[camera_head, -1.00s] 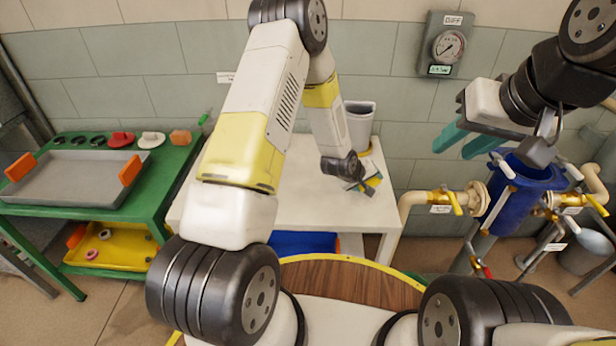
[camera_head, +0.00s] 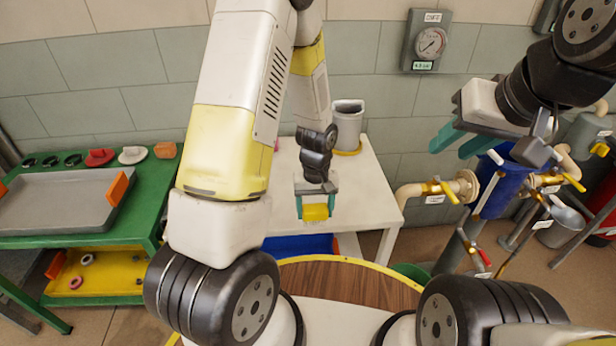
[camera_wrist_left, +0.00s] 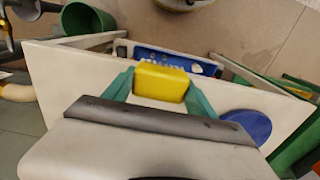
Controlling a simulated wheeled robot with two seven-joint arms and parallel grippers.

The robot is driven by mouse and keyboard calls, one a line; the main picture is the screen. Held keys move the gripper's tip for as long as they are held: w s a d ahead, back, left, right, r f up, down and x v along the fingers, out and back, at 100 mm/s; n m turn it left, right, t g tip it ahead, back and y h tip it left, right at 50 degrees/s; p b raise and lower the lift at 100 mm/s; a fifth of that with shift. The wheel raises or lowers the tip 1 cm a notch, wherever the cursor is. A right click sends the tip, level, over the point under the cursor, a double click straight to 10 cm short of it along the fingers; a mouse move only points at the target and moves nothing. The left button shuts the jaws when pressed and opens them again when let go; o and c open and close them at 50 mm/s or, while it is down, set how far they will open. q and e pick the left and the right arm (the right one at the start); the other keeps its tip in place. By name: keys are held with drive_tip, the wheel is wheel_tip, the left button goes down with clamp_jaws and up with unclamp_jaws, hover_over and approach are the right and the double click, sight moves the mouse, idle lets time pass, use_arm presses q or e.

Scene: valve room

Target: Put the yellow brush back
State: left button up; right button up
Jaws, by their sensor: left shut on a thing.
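The yellow brush shows as a yellow block (camera_head: 316,213) between the teal fingers of my left gripper (camera_head: 315,208). That gripper is shut on it and points downward over the front part of the white table (camera_head: 375,185). In the left wrist view the yellow brush (camera_wrist_left: 160,82) sits across the fingertips, with the table (camera_wrist_left: 60,75) behind it. Any handle or bristles are hidden. A grey cup-like holder (camera_head: 347,125) with a yellow ring at its base stands at the table's back. My right gripper (camera_head: 459,147) is open and empty near the blue pipe body.
A blue disc (camera_wrist_left: 248,125) lies on the white table. A blue bin (camera_head: 297,246) is below it. A green bench (camera_head: 140,205) with a grey tray (camera_head: 55,200) stands left. Pipes with yellow-handled valves (camera_head: 440,190) and a blue housing (camera_head: 503,185) are right.

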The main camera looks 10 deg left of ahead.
use_arm(q)
drive_tip(key=w+a, duration=0.2)
drive_tip(key=w, duration=0.1)
drive_tip(key=w+a, duration=0.2)
drive_tip(key=w, duration=0.2)
drive_tip(key=w+a+f, duration=0.1)
drive_tip(key=w+a, duration=0.1)
drive_tip(key=w, duration=0.1)
drive_tip(key=shift+w+a+f, duration=0.1)
drive_tip(key=shift+w+a, duration=0.05)
drive_tip(key=shift+a, duration=0.2)
drive_tip(key=shift+w+f, duration=0.1)
drive_tip(key=shift+f, duration=1.65)
drive_tip(key=shift+f, duration=0.1)
drive_tip(key=o, duration=1.2)
